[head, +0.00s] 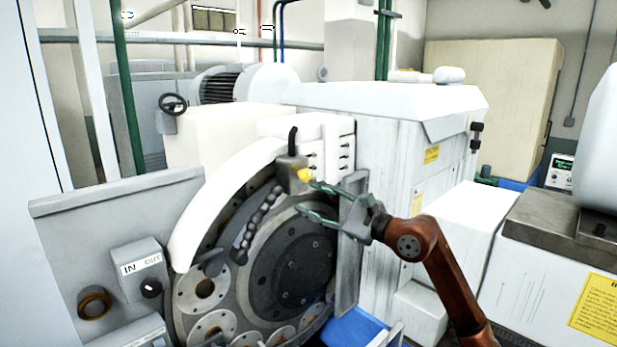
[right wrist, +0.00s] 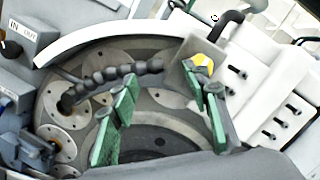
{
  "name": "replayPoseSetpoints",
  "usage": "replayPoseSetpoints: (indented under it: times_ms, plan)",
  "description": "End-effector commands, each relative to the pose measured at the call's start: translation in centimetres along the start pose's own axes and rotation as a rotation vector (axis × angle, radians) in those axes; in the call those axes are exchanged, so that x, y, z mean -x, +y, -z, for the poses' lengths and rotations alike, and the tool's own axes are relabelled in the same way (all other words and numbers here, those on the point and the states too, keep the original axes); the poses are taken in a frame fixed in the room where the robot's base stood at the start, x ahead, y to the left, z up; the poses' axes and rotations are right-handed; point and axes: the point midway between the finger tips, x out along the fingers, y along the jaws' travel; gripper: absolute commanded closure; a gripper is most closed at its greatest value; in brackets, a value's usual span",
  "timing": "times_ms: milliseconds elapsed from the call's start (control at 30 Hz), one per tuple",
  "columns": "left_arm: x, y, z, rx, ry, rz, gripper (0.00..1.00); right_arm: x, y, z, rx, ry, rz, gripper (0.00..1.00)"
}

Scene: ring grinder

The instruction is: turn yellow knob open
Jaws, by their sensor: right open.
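The yellow knob (head: 305,175) sits on a small grey block (head: 290,170) at the upper right of the grinder's round disc. In the right wrist view the knob (right wrist: 203,62) is at the upper right, partly behind one finger. My right gripper (head: 312,203) is open and empty, with green-padded fingers pointing left just below the knob. In the right wrist view the gripper (right wrist: 165,125) has its two fingers wide apart, and the right finger overlaps the knob's lower edge. I cannot tell whether it touches the knob. My left gripper is not in view.
A black segmented hose (head: 258,217) curves down from the block over the disc plate (head: 290,265). A white curved guard (head: 215,205) rims the disc. A control box marked IN/OUT (head: 138,268) is at left. A grey upright plate (head: 352,225) stands close behind the gripper.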

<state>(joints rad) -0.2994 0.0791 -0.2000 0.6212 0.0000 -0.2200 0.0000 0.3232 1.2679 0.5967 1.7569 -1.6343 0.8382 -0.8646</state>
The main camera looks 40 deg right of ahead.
Motion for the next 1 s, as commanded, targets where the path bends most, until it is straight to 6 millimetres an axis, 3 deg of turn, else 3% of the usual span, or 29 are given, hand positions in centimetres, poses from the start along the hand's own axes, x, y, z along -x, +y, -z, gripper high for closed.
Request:
replayPoseSetpoints:
  times_ms: [33, 100, 267, 700, 1000]
  plan:
    - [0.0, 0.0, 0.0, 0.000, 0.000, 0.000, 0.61, 0.6, -1.8, -0.3, 0.073, 0.048, 0.012, 0.57]
    - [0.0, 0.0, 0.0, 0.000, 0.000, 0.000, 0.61, 1.3, -3.4, -0.2, 0.142, 0.107, 0.022, 0.57]
    - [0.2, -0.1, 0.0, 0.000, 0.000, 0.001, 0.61, 2.0, -5.3, 0.1, 0.210, 0.174, 0.033, 0.57]
    - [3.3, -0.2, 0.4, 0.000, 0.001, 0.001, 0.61, -3.9, -5.9, 0.9, 0.211, 0.176, 0.033, 0.57]
    - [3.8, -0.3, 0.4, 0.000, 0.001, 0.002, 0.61, -5.5, -5.6, 1.4, 0.214, 0.178, 0.031, 0.57]
